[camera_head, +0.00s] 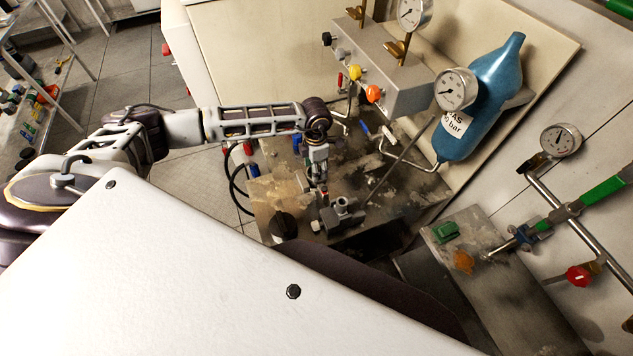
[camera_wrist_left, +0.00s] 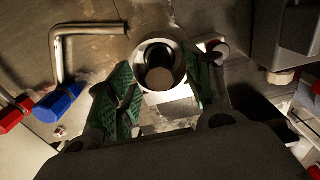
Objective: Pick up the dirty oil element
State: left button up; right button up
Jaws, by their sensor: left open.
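In the left wrist view, a dark round piece with a brownish end face (camera_wrist_left: 160,67) sits inside a pale ring-shaped housing (camera_wrist_left: 145,76). It may be the dirty oil element, but no label shows. My left gripper (camera_wrist_left: 162,88) is open, with one green-padded finger on each side of the housing. I cannot tell whether the pads touch it. In the head view my left gripper (camera_head: 322,188) points down over the metal bench, just above a grey metal fitting (camera_head: 342,213). The element cannot be made out there. My right gripper is not in view.
A bent metal pipe (camera_wrist_left: 60,60) and blue (camera_wrist_left: 57,104) and red handles lie left in the wrist view. In the head view, a blue gas bottle (camera_head: 483,105) and gauge panel stand behind. Green (camera_head: 445,231) and orange-brown (camera_head: 463,262) pieces lie on the right-hand plate.

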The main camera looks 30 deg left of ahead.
pick_arm(q)
jog(key=shift+c, duration=0.3)
jog(key=c, duration=1)
jog(key=shift+r, duration=0.1)
jog(key=shift+r, duration=0.65)
notch_tip(320, 180, up, 17)
jog(key=b, duration=0.3)
jog(key=shift+f, duration=0.2)
jog(key=o, duration=0.3)
jog(key=shift+c, duration=1.4)
